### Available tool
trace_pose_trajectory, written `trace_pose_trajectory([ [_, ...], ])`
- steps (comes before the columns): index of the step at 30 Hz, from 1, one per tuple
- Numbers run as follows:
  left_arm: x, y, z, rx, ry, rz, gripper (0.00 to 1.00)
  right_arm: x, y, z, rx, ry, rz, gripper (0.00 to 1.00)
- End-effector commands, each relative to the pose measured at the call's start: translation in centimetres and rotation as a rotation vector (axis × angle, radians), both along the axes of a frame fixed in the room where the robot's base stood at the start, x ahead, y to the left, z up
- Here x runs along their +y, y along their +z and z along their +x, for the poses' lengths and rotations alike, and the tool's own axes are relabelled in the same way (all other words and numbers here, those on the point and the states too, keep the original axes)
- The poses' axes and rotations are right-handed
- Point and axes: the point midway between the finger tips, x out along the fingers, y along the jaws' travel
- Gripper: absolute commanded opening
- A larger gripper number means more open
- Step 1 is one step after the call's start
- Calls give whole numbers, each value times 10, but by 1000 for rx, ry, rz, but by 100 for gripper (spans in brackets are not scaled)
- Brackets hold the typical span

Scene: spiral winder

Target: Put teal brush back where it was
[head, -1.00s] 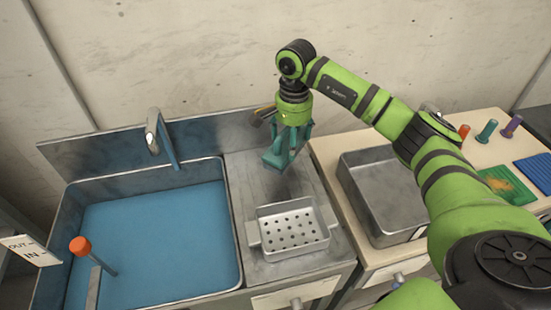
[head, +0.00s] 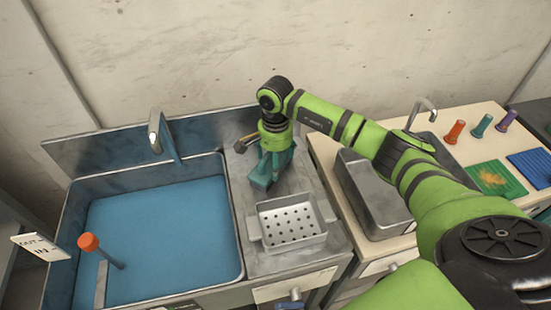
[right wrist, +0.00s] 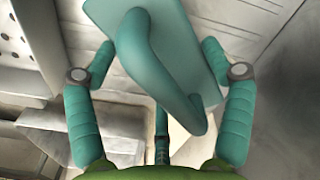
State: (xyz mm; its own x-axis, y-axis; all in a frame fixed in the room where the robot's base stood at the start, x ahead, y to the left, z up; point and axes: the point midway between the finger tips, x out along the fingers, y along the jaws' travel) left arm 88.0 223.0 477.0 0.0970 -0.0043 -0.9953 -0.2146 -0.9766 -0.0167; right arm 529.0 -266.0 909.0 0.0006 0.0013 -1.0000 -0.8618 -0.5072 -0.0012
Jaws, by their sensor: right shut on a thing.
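The teal brush (head: 259,179) is a flat block with a looped handle. In the head view it is over the metal drainboard (head: 238,205), behind the perforated tray; I cannot tell whether it touches the board. My right gripper (head: 272,165) points down and is shut on the brush. The fingers and brush have a similar colour, so the contact is hard to see. My left gripper is not in view.
The perforated tray (head: 264,238) stands in front of the brush. The blue-bottomed sink (head: 170,240) and tap (head: 156,133) are left. A yellow-ended dark object (head: 243,144) lies behind the gripper. A steel basin (head: 372,215), colored pegs (head: 481,126) and mats (head: 496,181) are right.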

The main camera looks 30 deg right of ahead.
Motion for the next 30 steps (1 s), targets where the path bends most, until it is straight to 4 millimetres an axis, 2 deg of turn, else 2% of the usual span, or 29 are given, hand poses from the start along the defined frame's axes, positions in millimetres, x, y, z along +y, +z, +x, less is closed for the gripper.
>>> trace_pose_trajectory([
  [1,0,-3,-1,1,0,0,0,0,-2,0,0,0,0,86],
  [2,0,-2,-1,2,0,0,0,0,-1,0,0,0,0,98],
  [3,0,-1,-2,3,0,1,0,0,-1,0,0,0,0,100],
  [16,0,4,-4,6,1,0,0,0,4,0,0,0,0,100],
  [17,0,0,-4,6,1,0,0,0,5,1,-2,0,0,100],
  [20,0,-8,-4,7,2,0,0,0,19,2,-6,1,0,100],
  [30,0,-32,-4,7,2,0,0,0,90,1,-6,-1,0,100],
])
